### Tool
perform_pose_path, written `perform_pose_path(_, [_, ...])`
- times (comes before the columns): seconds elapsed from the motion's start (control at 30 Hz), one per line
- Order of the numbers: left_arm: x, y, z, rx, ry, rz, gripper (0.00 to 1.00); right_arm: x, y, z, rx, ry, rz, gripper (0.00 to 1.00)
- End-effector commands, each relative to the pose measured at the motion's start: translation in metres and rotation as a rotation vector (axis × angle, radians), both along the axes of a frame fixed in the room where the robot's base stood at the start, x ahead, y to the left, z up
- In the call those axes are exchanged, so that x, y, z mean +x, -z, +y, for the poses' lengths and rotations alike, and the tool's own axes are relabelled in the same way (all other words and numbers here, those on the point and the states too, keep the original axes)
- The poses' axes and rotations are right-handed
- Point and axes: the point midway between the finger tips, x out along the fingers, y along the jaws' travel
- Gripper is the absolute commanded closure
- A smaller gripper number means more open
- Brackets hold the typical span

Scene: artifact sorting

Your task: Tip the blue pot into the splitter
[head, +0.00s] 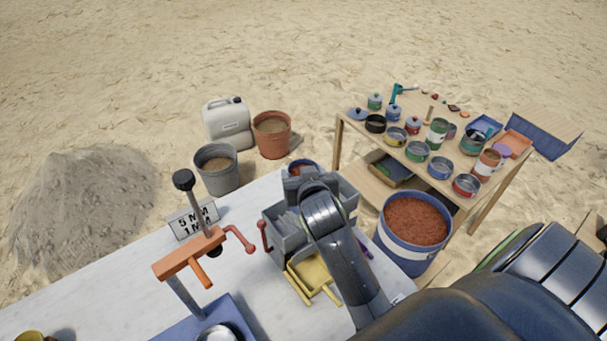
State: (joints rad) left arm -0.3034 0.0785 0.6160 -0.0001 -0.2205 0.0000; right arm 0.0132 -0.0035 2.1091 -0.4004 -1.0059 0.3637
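A grey metal box with a red lever, which looks like the splitter (283,241), stands on the white table, partly hidden by my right arm. A small blue-rimmed pot with reddish-brown contents, likely the blue pot (304,164), shows just behind my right gripper (301,177) at the splitter's far side. My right gripper's fingers are mostly hidden by its own wrist, so I cannot tell whether it grips the pot. The pot's lower part is hidden, and its tilt is unclear. My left gripper is out of view.
A yellow tray (312,281) lies before the splitter. An orange-armed tool (190,254) and a "5 MM 1 MM" sign (194,219) stand to the left. A large blue bucket (411,229) of red soil is to the right. A wooden shelf (345,126) holds several pots.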

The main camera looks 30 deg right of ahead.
Motion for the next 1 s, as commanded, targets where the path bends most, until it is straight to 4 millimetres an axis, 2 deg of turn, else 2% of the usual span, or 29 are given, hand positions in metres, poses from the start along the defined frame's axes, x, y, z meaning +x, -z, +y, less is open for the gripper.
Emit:
perform_pose_path(0.07, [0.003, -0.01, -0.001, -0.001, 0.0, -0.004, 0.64, 0.001, -0.008, 0.0, 0.032, -0.001, 0.006, 1.0])
perform_pose_path(0.57, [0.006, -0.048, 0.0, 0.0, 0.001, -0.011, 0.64, 0.0, -0.013, 0.002, 0.328, 0.0, 0.124, 1.0])
perform_pose_path(0.67, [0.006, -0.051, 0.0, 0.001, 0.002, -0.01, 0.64, 0.0, -0.009, 0.001, 0.415, -0.001, 0.159, 1.0])
perform_pose_path(1.0, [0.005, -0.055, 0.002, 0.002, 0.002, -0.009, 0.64, 0.0, -0.004, 0.002, 0.531, -0.001, 0.201, 1.0])
